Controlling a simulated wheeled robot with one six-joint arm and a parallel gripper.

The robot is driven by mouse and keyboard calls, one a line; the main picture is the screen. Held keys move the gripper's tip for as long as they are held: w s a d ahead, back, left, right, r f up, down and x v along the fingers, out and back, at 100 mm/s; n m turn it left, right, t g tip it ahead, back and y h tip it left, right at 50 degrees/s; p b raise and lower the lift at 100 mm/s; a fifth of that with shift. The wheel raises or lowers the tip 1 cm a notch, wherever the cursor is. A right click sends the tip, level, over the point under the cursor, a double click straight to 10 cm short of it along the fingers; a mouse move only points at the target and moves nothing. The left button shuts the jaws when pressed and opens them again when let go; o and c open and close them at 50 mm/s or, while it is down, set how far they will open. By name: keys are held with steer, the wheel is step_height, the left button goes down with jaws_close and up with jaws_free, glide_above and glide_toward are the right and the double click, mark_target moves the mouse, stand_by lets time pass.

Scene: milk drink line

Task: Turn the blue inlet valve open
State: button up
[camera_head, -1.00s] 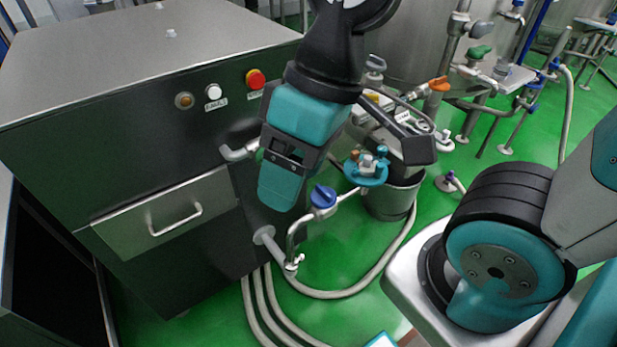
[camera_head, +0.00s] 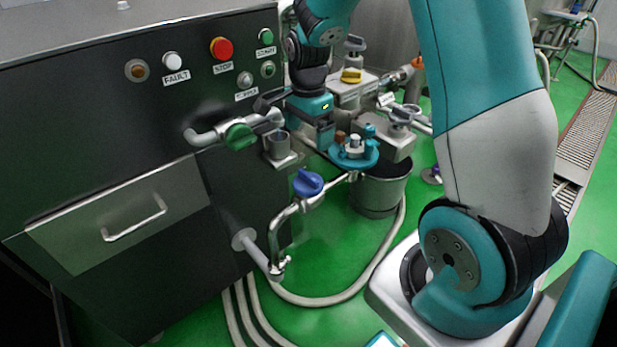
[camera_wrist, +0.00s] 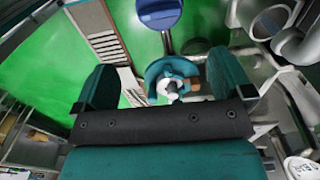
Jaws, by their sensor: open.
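The blue inlet valve (camera_head: 307,183) has a dark blue handle on a bent metal pipe at the machine's lower right side. A round blue part at the top edge of the wrist view (camera_wrist: 160,12) looks like its handle. My gripper (camera_head: 297,122) is open and empty, above and behind the blue valve and apart from it. In the wrist view my two teal fingers (camera_wrist: 165,88) are spread wide, and the blue part lies beyond them. Part of the gripper is hard to make out in the head view.
A green-handled valve (camera_head: 240,136) sticks out of the machine front (camera_head: 130,130) close to my gripper. A teal round lid with fittings (camera_head: 354,160) sits over a metal bucket (camera_head: 378,195). Hoses (camera_head: 325,298) run along the green floor.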

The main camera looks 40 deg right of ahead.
mark_target(308, 175)
step_height(308, 175, down, 13)
steer(key=shift+r+b, duration=0.1)
steer(key=shift+b, duration=0.75)
steer(key=c, duration=0.9)
